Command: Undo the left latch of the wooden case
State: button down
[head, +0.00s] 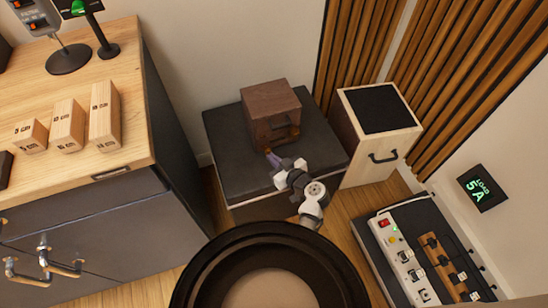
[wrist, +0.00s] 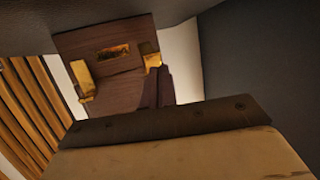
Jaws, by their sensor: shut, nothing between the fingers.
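The dark brown wooden case (head: 268,112) stands on a black-topped box, its front facing me. In the wrist view, which looks turned over, the case front (wrist: 108,72) shows two brass latches. The latch at the picture's right (wrist: 152,59) is the case's left latch, partly hidden by my fingers; its exact position is hard to tell. The other brass latch (wrist: 80,80) shows more fully at the picture's left. My gripper (head: 270,154) is shut and empty, its fingertips close to the left latch. I cannot tell whether they touch it; the fingers also show in the wrist view (wrist: 157,85).
The black-topped box (head: 228,130) has bare room left of the case. A pale wooden cabinet (head: 348,130) stands close at right. A wooden-topped desk (head: 135,70) with labelled blocks stands left. A power panel (head: 400,235) lies at lower right.

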jog(key=shift+s+a+p+v, duration=0.1)
jog(key=shift+a+p+v, duration=0.05)
jog(key=shift+v, duration=0.7)
jog(key=shift+s+a+p+v, duration=0.1)
jog(key=shift+a+v, duration=0.1)
jog(key=shift+v, duration=0.65)
jog(key=shift+s+a+p+v, duration=0.1)
jog(key=shift+a+p+v, duration=0.05)
jog(key=shift+v, duration=0.75)
jog(key=shift+r, duration=0.15)
